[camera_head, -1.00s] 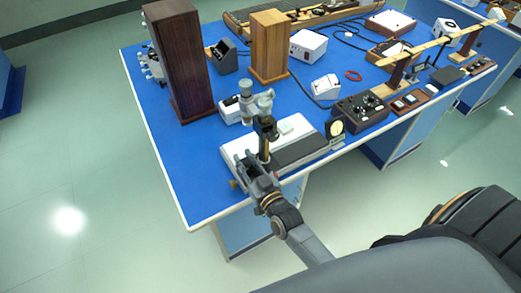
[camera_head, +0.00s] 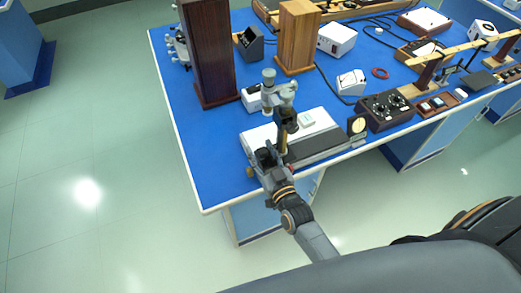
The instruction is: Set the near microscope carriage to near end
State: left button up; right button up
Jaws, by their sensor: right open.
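The near microscope (camera_head: 279,93) stands upright on its white and dark base (camera_head: 318,126) at the near edge of the blue bench. Its carriage column (camera_head: 285,127) is towards the base's left part. My right gripper (camera_head: 267,158) is open at the near left of the base, just in front of the column. Whether a finger touches the column or carriage cannot be told. The gripper and wrist hide the base's near left corner. A brass knob (camera_head: 250,172) shows beside the gripper. My left gripper is not in view.
A tall dark wooden box (camera_head: 210,55) and a lighter one (camera_head: 298,38) stand behind. The bench's left front corner (camera_head: 205,190) is clear.

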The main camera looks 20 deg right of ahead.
jog(key=s, duration=1.1)
jog(key=shift+s+d, duration=0.3)
jog(key=shift+d, duration=0.05)
jog(key=s+f+n+g+b, duration=0.1)
jog(key=s+f+g, duration=0.35)
jog(key=f, duration=1.05)
jog(key=s+f+g+b, duration=0.1)
jog(key=s+f+g, duration=0.35)
jog(key=f, duration=0.95)
jog(key=s+d+f+g+b, duration=0.1)
jog(key=s+d+f+g, duration=0.2)
jog(key=s+f, duration=0.6)
jog(key=s+d+f+g+h+b, duration=0.1)
jog(key=s+d+f+g, duration=0.2)
jog(key=s+f, duration=0.6)
jog(key=s+g, duration=0.2)
jog(key=s, duration=0.2)
jog(key=shift+s+d+n+h, duration=0.2)
jog(key=shift+n+h, duration=0.1)
